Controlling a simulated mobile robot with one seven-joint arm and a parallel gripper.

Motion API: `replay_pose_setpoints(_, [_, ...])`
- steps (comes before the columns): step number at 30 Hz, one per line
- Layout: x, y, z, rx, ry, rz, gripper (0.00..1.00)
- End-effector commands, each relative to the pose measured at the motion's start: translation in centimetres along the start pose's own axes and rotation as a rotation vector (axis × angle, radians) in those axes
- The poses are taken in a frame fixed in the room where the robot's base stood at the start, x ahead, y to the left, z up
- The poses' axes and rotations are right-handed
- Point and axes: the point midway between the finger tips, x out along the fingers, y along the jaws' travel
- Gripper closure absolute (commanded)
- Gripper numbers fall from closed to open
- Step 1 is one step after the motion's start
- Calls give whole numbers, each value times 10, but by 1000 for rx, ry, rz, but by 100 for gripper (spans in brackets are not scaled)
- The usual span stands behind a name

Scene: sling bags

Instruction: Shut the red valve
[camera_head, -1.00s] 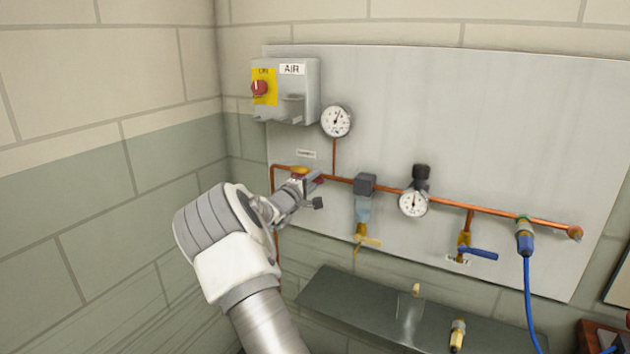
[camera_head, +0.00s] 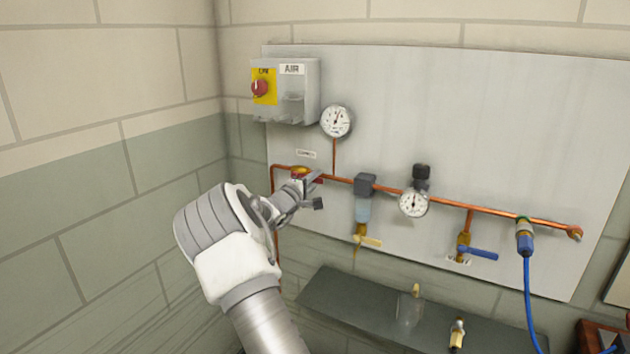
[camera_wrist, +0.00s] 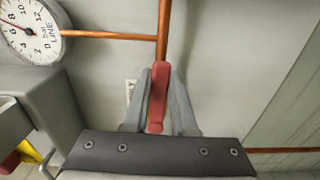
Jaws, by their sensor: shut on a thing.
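The red valve's handle (camera_wrist: 159,100) runs up and down in the wrist view, in line with the copper pipe (camera_wrist: 163,30) beyond it. My gripper (camera_wrist: 161,78) is shut on this red handle, with one finger on each side. In the head view my gripper (camera_head: 316,189) is at the left end of the copper pipe on the wall panel. Its fingers hide most of the handle there. The brass valve body (camera_head: 299,170) shows just behind and above the gripper.
A pressure gauge (camera_head: 337,121) and a grey AIR box (camera_head: 298,90) with a red knob are above. Right along the pipe are a filter (camera_head: 363,200), a regulator gauge (camera_head: 413,203), a blue-handled valve (camera_head: 478,253) and a blue hose (camera_head: 529,300). A dark shelf (camera_head: 340,300) is below.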

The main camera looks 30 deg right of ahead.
Motion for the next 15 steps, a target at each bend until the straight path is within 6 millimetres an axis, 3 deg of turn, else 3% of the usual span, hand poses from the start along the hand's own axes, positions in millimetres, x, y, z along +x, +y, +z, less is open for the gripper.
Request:
replay_pose_setpoints(8, [0, -8, 0, 115, 0, 0, 100])
replay_pose_setpoints(15, [0, -22, -3, 315, 0, 0, 100])
